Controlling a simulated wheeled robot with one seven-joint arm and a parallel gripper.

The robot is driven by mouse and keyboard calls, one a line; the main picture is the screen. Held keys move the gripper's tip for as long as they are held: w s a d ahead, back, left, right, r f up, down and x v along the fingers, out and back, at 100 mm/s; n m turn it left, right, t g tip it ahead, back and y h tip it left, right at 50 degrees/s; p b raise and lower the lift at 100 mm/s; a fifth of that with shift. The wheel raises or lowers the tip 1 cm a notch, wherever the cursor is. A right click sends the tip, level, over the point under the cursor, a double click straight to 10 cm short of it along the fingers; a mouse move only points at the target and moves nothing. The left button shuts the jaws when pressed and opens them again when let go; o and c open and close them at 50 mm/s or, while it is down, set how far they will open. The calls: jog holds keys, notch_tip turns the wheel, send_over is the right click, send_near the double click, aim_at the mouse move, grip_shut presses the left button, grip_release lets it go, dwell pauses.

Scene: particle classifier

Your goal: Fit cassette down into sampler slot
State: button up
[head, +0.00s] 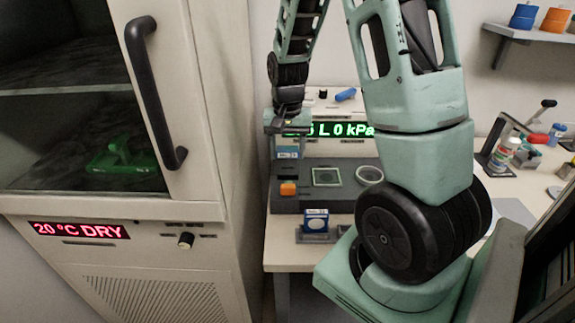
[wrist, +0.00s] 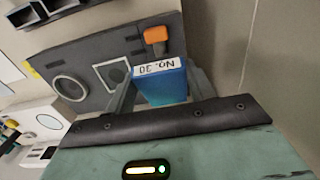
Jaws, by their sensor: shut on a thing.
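My gripper (head: 287,128) is shut on a blue cassette (head: 287,153) with a white label. In the wrist view the cassette (wrist: 162,84) sits between the two fingers of my gripper (wrist: 160,90), its label reading "NO. 30" upside down. The cassette hangs above the left part of the sampler (head: 340,202), a dark grey unit that also shows in the wrist view (wrist: 95,52). On its top are an orange knob (head: 288,188), a square framed window (head: 327,177) and a round ring (head: 370,174). I cannot make out the slot; the cassette may cover it.
A blue and white box (head: 316,219) stands in a grey holder (head: 317,238) at the table's front. A green-lit display (head: 345,129) is behind the sampler. A cabinet (head: 215,130) rises close on the left.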

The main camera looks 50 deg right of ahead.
jog(key=shift+r, duration=0.85)
jog(key=shift+f, duration=0.1)
notch_tip(320, 180, down, 10)
jog(key=shift+r+p, duration=0.25)
jog(key=shift+p, duration=0.35)
jog(key=shift+f, duration=0.2)
jog(key=o, duration=1.1)
jog(key=shift+b, duration=0.35)
